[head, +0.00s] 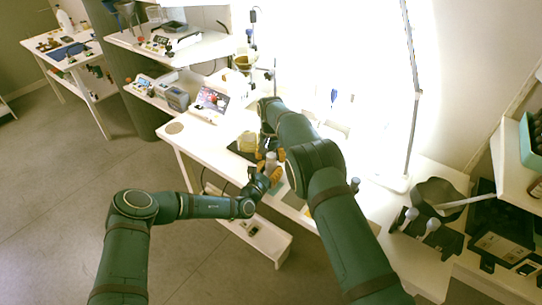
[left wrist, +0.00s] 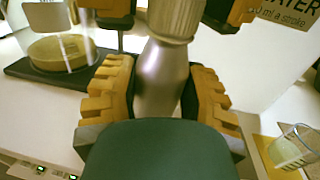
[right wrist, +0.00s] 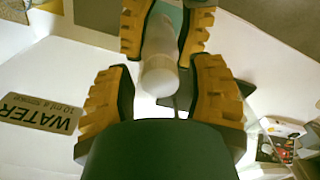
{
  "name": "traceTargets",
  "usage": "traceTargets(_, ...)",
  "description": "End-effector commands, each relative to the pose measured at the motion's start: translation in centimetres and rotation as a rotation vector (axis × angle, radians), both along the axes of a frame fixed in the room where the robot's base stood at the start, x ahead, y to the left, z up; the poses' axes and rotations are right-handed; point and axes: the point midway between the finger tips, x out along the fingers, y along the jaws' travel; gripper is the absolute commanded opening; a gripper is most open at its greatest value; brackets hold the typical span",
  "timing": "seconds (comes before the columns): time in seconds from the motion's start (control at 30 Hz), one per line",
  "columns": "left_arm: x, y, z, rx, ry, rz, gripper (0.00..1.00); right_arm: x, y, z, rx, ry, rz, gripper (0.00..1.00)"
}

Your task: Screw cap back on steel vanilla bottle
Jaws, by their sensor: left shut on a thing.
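The steel bottle (left wrist: 162,75) stands between the fingers of my left gripper (left wrist: 160,90), which is shut on its body. A pale ribbed cap (left wrist: 175,18) sits at the bottle's neck; how tightly it is seated cannot be told. The right wrist view shows the cap's round end (right wrist: 159,78) between the fingers of my right gripper (right wrist: 160,72), with gaps at its sides, so that gripper looks open around it. In the head view the bottle (head: 270,160) is small, with my left gripper (head: 268,170) at it; my right arm largely hides my right gripper.
A glass beaker with amber liquid (head: 247,141) stands on a dark plate behind the grippers. A WATER label (right wrist: 40,113) lies nearby. A small glass (left wrist: 292,148) stands on a yellow mat at the right.

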Motion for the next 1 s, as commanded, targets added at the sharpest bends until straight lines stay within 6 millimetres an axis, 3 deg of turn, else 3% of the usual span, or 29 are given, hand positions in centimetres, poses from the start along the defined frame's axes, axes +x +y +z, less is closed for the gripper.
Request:
traceTargets(0.17,0.0,0.0,0.0,0.001,0.0,0.0,0.0,0.0,0.0,0.4,0.001,-0.001,0.0,0.54)
traceTargets(0.5,0.0,0.0,0.0,0.001,0.0,0.0,0.0,0.0,0.0,4.2,0.001,-0.002,0.001,0.54)
traceTargets(1.0,0.0,0.0,0.0,0.001,0.0,0.0,0.0,0.0,0.0,5.0,-0.001,-0.001,0.077,0.59)
